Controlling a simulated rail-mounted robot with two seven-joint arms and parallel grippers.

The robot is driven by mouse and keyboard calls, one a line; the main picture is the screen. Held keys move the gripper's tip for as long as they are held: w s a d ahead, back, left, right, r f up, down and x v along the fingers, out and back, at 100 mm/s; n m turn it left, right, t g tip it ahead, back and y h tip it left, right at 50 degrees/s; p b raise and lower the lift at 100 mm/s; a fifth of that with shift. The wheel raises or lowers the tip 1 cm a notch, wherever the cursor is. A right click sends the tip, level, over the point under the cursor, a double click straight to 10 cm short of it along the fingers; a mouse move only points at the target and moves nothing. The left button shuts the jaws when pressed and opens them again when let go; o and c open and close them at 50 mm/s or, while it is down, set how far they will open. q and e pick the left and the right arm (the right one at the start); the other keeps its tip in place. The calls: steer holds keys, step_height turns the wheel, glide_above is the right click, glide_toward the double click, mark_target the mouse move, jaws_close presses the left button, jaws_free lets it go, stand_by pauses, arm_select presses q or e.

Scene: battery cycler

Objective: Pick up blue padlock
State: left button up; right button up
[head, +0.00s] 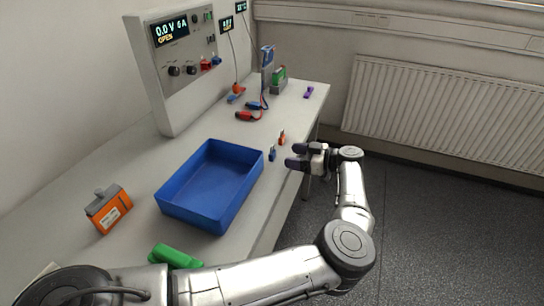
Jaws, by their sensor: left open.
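The blue padlock (272,154) is small and stands on the bench near its right edge, just right of the blue tray. My left gripper (295,156) is at the bench's right edge, with its dark fingers spread and pointing left toward the blue padlock. There is a short gap between the fingertips and the padlock, and nothing shows between the fingers. I cannot tell the exact height of the fingers above the bench. My right gripper is not in view.
An orange padlock (282,138) stands just behind the blue one. The blue tray (182,208) is empty. Clips and cables (250,114) lie farther back by the cycler panel (152,85).

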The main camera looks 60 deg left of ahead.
mark_target(275, 153)
arm_select(q)
steer(key=shift+x, duration=0.9)
steer(key=x, duration=0.1)
steer(key=b+x, duration=0.2)
steer(key=shift+s+a+f, duration=0.2)
steer(key=shift+a+f, duration=0.1)
steer(key=shift+f, duration=0.05)
steer(key=shift+s+a, duration=0.4)
steer(key=shift+a, duration=0.15)
steer(key=c, duration=1.1)
steer(key=shift+o, duration=0.2)
step_height(275, 153, up, 10)
steer(key=p, duration=0.3)
steer(key=shift+p, duration=0.3)
